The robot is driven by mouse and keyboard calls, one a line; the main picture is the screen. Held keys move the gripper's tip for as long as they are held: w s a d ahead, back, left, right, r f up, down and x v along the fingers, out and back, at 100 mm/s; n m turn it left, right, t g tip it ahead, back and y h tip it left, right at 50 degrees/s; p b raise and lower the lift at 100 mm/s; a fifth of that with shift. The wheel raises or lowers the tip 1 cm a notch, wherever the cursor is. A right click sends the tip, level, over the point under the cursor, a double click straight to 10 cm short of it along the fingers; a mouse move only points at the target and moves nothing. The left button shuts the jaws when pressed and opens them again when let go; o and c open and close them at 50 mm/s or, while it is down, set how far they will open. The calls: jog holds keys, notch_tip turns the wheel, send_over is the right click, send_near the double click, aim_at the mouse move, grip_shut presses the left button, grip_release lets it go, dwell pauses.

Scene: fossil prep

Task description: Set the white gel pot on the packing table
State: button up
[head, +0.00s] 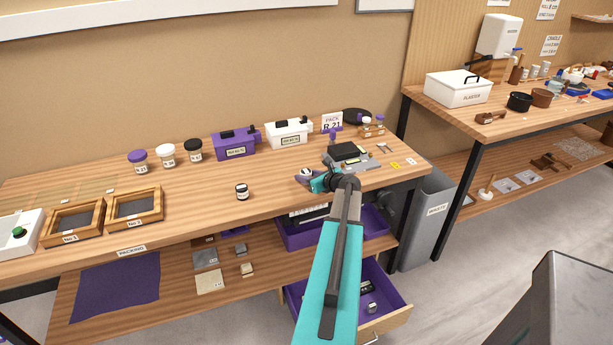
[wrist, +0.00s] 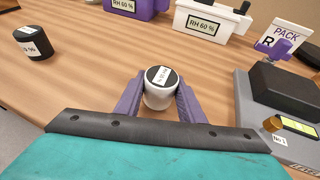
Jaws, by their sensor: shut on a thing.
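My gripper (wrist: 158,100) is shut on the white gel pot (wrist: 159,97), a small white jar with a dark top and a white label strip, held upright between purple fingers. In the head view my gripper (head: 306,176) is over the right half of the packing table (head: 205,215), and the pot is mostly hidden there. I cannot tell whether the pot's base touches the wood. A similar jar with a black top and an RH 60 % label (head: 242,191) stands left of my gripper; it also shows in the wrist view (wrist: 34,43).
A purple case (head: 234,143) and a white case (head: 288,133) stand behind. A grey device with a black block (head: 347,153) sits close on the right. Several lidded jars and two wooden frames stand left. Wood around the lone jar is clear. A purple drawer (head: 385,290) is open below.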

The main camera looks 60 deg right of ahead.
jog(key=shift+f, duration=0.15)
jog(key=o, duration=1)
jog(key=shift+o, duration=0.2)
jog(key=shift+r, duration=0.2)
jog(key=b+v, duration=0.2)
jog(key=v, duration=1)
